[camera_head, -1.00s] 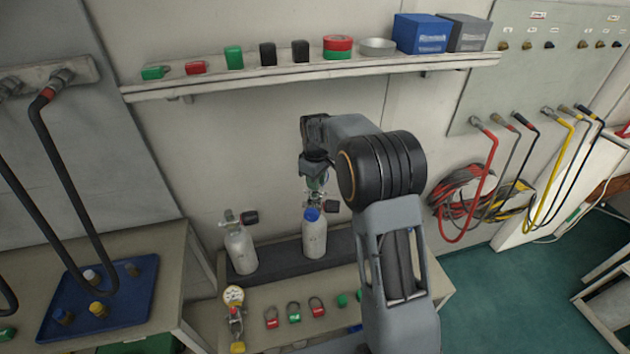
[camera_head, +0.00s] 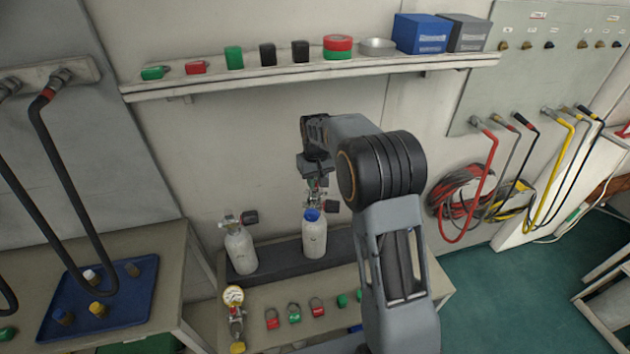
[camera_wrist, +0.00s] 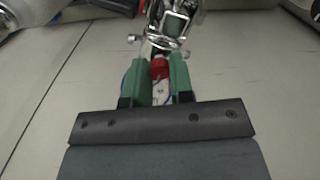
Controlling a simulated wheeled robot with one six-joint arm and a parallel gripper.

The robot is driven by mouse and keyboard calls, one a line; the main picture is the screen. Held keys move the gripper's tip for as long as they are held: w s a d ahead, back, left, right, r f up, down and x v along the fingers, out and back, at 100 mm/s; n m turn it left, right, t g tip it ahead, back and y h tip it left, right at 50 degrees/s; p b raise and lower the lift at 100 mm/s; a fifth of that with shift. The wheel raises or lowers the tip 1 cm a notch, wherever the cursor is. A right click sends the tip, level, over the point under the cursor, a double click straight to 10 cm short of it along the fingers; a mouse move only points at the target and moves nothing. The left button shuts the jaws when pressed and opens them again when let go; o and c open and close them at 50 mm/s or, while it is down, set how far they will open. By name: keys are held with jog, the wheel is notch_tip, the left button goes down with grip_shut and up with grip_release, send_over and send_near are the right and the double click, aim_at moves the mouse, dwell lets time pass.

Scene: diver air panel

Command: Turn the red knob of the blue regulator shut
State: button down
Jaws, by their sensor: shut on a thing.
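The red knob (camera_wrist: 159,68) shows in the wrist view between the two green-padded fingers of my gripper (camera_wrist: 160,75). The gripper is shut on the knob, and the fingers hide its sides. Chrome regulator parts (camera_wrist: 166,38) rise just beyond the knob. Slivers of blue show beside the fingers. In the head view, my gripper (camera_head: 315,183) is above the grey cylinder (camera_head: 314,240) with the blue collar (camera_head: 312,215). My wrist hides most of the fittings there, and the knob cannot be made out in that view.
A second grey cylinder (camera_head: 241,251) with its own valve stands to the left. A gauge (camera_head: 233,296) and several padlocks (camera_head: 294,313) lie in front on the bench. A loaded shelf (camera_head: 310,74) runs along the wall above.

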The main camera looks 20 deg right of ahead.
aim_at(316, 185)
dwell(0.4)
jog(key=c, duration=1)
grip_release()
jog(key=shift+r+b, duration=0.4)
jog(key=shift+r, duration=3.4)
jog(key=f, duration=0.1)
jog(key=s+f, duration=0.1)
jog(key=shift+f+m, duration=0.3)
jog(key=shift+f, duration=0.1)
jog(key=shift+s+f, duration=0.3)
jog(key=shift+s, duration=0.6)
jog(key=shift+s+a+r+m+t, duration=0.15)
jog(key=shift+s+r+t, duration=0.55)
jog(key=shift+s, duration=3.2)
jog(key=shift+s+d+r+m+t, duration=0.1)
jog(key=shift+s+r+t, duration=0.65)
jog(key=shift+s, duration=3.15)
jog(key=shift+s+a+r+m+t, duration=0.15)
jog(key=shift+s+r+t, duration=0.55)
jog(key=shift+s, duration=3.2)
